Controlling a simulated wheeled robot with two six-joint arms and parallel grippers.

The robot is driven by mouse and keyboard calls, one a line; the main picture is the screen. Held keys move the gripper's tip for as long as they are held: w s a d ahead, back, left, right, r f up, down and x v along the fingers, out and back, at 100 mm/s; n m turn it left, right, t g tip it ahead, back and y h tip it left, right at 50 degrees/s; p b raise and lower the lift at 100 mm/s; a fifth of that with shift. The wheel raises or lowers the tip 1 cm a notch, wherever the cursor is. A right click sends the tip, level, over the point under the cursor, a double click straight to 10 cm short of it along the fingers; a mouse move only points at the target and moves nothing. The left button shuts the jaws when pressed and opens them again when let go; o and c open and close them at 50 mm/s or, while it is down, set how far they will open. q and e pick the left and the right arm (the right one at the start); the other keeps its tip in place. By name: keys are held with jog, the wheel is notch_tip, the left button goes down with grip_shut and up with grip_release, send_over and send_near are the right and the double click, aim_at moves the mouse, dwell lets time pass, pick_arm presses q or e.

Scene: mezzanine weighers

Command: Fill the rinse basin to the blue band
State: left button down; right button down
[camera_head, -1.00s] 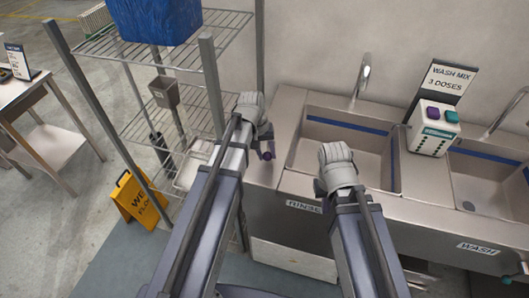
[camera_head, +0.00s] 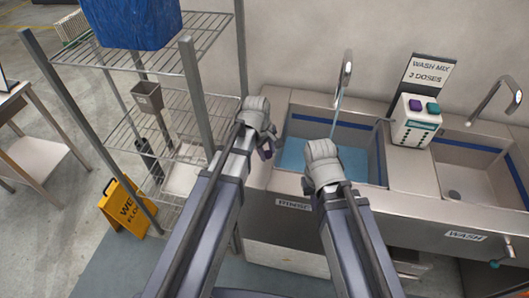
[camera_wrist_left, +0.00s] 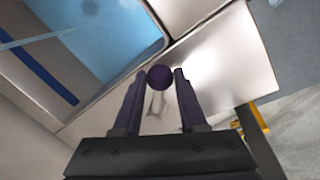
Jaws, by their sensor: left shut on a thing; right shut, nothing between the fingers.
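The rinse basin (camera_head: 364,136), labelled RINSE, holds blue-tinted water (camera_head: 292,155). A thin stream falls into it from the tap (camera_head: 347,68). The blue band (camera_head: 340,124) runs along the upper inner wall, and the water surface lies below it. In the left wrist view the band (camera_wrist_left: 36,65) and water (camera_wrist_left: 112,35) also show. My left gripper (camera_head: 267,150) is shut on a dark purple ball knob (camera_wrist_left: 159,77) on the counter left of the basin. My right gripper (camera_head: 307,186) is shut and empty over the basin's front edge, hiding part of the basin.
A wash basin (camera_head: 470,185) is to the right, with its own tap (camera_head: 505,88). A dispenser (camera_head: 416,120) stands between the basins under a WASH MIX 2 DOSES sign (camera_head: 425,70). A wire shelf (camera_head: 150,125) and yellow floor sign (camera_head: 124,207) are on the left.

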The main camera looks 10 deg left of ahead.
pick_arm(q)
jog(key=shift+w+d, duration=0.1)
dwell(0.5)
jog(key=shift+c, duration=2.3)
grip_release()
jog(key=r+p, duration=0.5)
jog(key=s+r+p, duration=0.1)
jog(key=r+p, duration=0.1)
jog(key=shift+s+a+r+p, duration=0.1)
jog(key=shift+a+r+p, duration=0.25)
jog(key=shift+a, duration=0.05)
jog(key=shift+s, duration=0.1)
